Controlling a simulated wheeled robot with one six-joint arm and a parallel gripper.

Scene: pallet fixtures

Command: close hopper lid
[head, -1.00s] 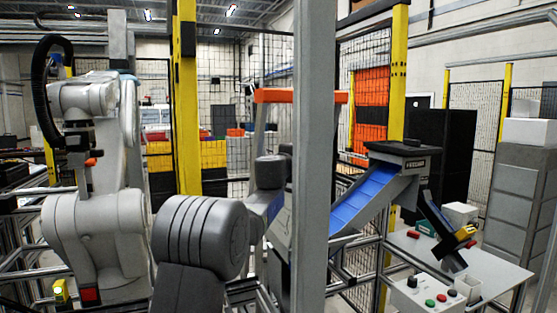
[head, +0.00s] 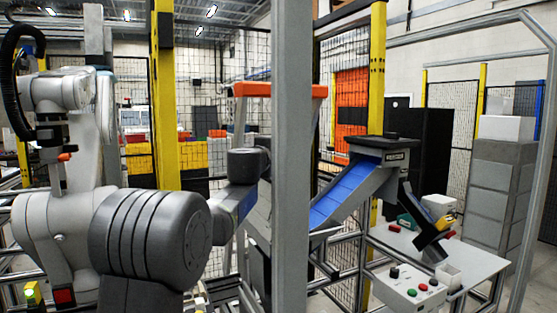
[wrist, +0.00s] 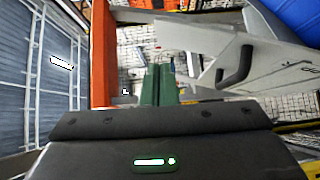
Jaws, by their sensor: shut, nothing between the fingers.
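From here I cannot tell whether the lid is open or shut. My gripper (wrist: 158,84) shows in the wrist view as two dark green fingers pressed together, with nothing between them. In the head view it is hidden behind the grey post. In the wrist view, a grey panel with a black handle (wrist: 236,64) is to the right of the fingers, apart from them.
A grey post (head: 292,150) stands in front of my arm. An orange bar (head: 280,90) crosses behind it and shows upright in the wrist view (wrist: 103,55). A table (head: 440,255) with a button box (head: 410,290) is at right. Another robot arm (head: 60,200) stands at left.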

